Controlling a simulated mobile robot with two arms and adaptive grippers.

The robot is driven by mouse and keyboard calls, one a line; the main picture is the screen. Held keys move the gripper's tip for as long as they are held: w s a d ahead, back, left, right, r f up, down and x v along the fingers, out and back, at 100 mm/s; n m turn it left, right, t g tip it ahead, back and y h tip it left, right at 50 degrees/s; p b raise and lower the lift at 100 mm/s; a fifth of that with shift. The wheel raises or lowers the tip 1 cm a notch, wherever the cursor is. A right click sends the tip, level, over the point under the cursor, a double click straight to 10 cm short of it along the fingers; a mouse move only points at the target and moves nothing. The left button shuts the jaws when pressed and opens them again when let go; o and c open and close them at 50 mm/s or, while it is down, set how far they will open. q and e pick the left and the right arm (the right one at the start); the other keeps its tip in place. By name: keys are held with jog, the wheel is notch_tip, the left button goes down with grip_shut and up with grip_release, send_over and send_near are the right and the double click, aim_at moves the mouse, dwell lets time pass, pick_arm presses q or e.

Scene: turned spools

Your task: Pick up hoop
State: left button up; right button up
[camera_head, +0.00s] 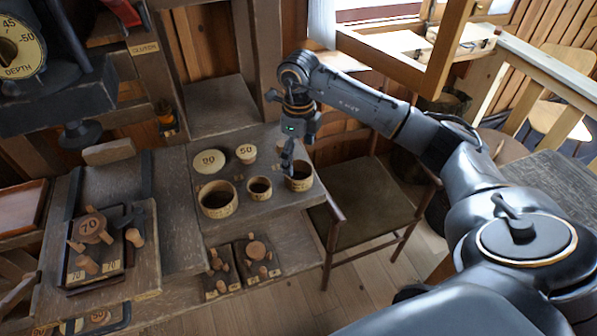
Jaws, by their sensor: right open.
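Three round wooden hoop-like rings with dark insides stand on the grey wooden bench top: a large one (217,211) at the left, a small one (259,195) in the middle and a medium one (300,184) at the right. I cannot tell which of them is the task's hoop. My right gripper (289,168) points down at the right ring, its fingers at the ring's far left rim and partly covering it. I cannot tell whether they touch it. The gripper holds nothing that I can see. My left gripper is out of view.
Pale discs marked 90 (209,162) and 50 (246,153) lie behind the rings. A dark tray (118,262) with turned pieces is at the left, and small dark trays (215,287) sit lower in front. A chair (365,205) stands close at the right.

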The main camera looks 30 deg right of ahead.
aim_at(298, 171)
jog(key=shift+f, duration=0.6)
jog(key=shift+f+p, duration=0.35)
jog(key=shift+p, duration=0.15)
notch_tip(298, 171, down, 4)
jog(key=shift+w+r+p, duration=0.1)
jog(key=shift+r+p, duration=0.05)
jog(key=shift+p, duration=0.7)
jog(key=shift+f, duration=0.4)
jog(key=shift+c, duration=0.2)
jog(key=c, duration=0.8)
jog(key=shift+c, duration=0.2)
